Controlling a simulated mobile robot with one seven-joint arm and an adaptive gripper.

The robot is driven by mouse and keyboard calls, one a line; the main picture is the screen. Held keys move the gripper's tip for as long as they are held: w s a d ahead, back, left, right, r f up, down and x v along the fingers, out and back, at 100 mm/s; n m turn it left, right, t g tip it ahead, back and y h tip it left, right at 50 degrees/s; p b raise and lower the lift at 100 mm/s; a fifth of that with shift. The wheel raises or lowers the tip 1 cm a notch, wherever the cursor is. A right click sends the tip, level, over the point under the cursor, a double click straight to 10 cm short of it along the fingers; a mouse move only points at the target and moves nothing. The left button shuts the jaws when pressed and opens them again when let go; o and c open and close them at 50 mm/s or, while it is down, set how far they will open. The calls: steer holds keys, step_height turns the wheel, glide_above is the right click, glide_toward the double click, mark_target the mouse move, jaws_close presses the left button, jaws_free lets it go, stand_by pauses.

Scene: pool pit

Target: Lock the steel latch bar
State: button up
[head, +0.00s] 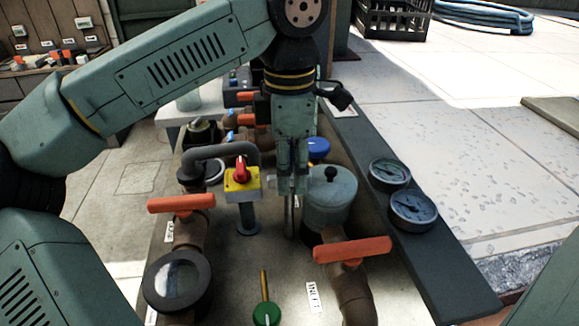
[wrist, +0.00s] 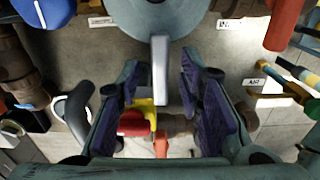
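The steel latch bar (wrist: 160,72) is a pale grey flat bar. In the wrist view it sticks out from the side of the round grey-green pot (wrist: 155,14) and lies between my two fingers. My gripper (wrist: 164,100) is open, with one dark finger pad on each side of the bar and a gap visible on both sides. In the head view my gripper (head: 292,188) points down just left of the pot (head: 332,200), which has a black knob on its lid. There the fingers hide most of the bar; only a small pale end (head: 272,182) seems to show.
A yellow switch box (head: 242,184) with a red knob stands close left of my gripper. Orange-handled valves (head: 181,203) (head: 352,250) stand left and near right. Two gauges (head: 400,190) lie on the dark right ledge. A green knob (head: 266,313) is at the front.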

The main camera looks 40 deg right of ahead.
step_height(320, 180, up, 8)
steer(key=shift+f, duration=0.25)
stand_by(0.6)
